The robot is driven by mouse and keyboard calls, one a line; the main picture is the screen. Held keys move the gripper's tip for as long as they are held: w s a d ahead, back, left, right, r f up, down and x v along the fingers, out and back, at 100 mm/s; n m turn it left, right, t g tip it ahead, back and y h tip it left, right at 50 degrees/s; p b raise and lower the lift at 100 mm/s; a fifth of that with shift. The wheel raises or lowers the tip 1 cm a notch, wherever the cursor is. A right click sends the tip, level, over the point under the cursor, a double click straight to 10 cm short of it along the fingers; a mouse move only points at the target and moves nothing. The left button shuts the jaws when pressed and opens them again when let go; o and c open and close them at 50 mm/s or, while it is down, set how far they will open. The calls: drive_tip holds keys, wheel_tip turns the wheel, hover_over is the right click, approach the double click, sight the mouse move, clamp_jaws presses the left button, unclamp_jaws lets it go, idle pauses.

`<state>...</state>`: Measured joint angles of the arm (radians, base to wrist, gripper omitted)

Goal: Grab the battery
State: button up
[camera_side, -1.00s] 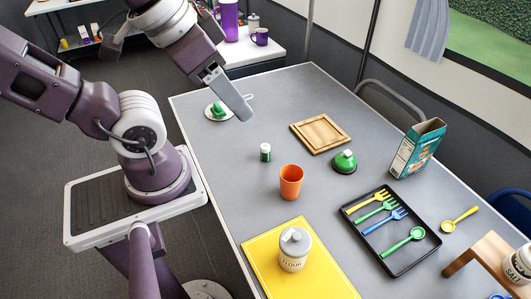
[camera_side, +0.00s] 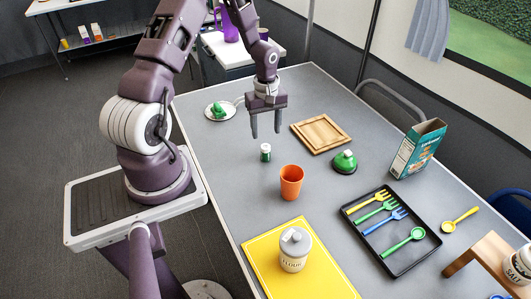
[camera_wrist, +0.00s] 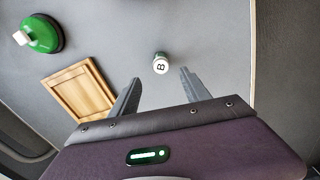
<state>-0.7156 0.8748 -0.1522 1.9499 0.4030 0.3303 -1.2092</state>
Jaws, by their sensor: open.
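The battery (camera_side: 265,152) is a small upright green cylinder with a white top, standing on the grey table. In the wrist view its white top, marked with a dark B, faces me (camera_wrist: 160,63). It lies beyond the fingertips, in line with the gap between them. My gripper (camera_side: 266,135) is open and empty, pointing down above the table near the battery. Both fingers also show in the wrist view (camera_wrist: 160,76), apart from the battery. Nothing hides the battery in either view.
An orange cup (camera_side: 291,184) stands close in front of the battery. A wooden board (camera_side: 320,133) and green domed object (camera_side: 344,163) lie to its right. A utensil tray (camera_side: 398,262), flour jar (camera_side: 293,252) and box (camera_side: 416,150) are farther off. Bare table lies left of the battery.

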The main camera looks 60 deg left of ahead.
sight(266, 146)
wheel_tip(266, 146, down, 9)
drive_tip(key=shift+s+d+r, duration=0.1)
clamp_jaws()
idle(0.3)
